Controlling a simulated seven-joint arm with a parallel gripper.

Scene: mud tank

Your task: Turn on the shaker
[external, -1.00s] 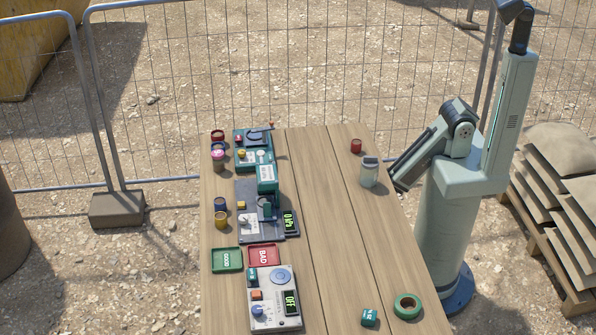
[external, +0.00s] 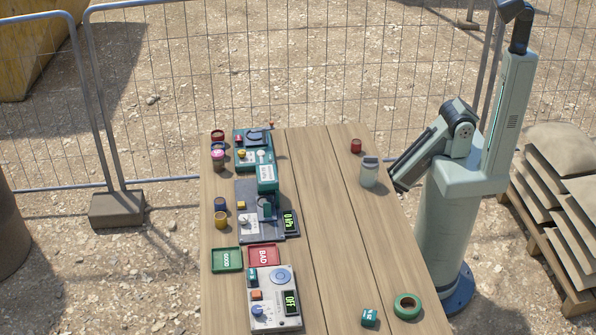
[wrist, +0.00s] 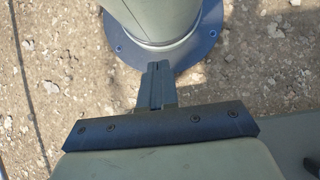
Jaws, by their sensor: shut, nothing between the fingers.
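A grey box (external: 262,314) at the near end of the table has a round disc on top (external: 281,276), an orange button (external: 257,295), a blue knob (external: 257,310) and a display (external: 291,302) reading OFF. It looks like the shaker, but I read no label naming it. My gripper (wrist: 158,70) shows in the wrist view with its fingers together and nothing between them. It hangs over the ground near my base, away from the devices. I cannot pick out its fingertips in the external view.
Behind the grey box stand red (external: 264,255) and green (external: 227,260) trays, a dark device (external: 248,228) with a kPa display, and a teal device (external: 242,160). The table's middle is clear.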

